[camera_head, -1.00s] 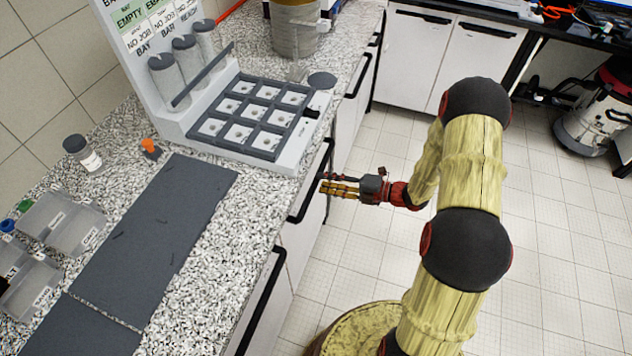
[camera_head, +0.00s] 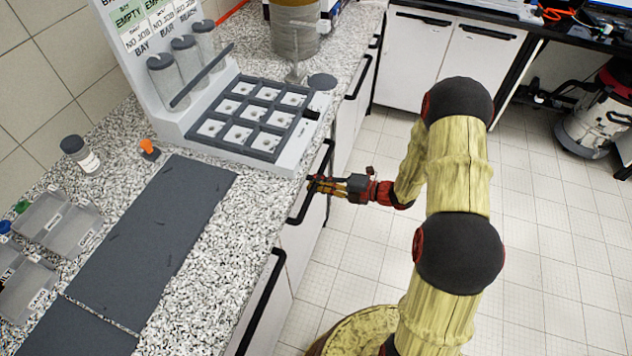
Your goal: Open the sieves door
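A white cabinet front (camera_head: 304,232) with a long black bar handle (camera_head: 299,212) is below the speckled counter's front edge. No label naming the sieves door is legible, so I cannot tell which door it is. My gripper (camera_head: 314,184) points left at this handle, with its fingertips overlapping the handle's middle in the picture. I cannot tell whether they touch it or straddle it. The fingers are small and dark, and their gap is unclear. The cabinet front looks closed.
Another black handle (camera_head: 262,300) is nearer on the left, and one (camera_head: 358,76) is farther back. A white rack with a dark grid tray (camera_head: 262,143) stands on the counter (camera_head: 215,270) above.

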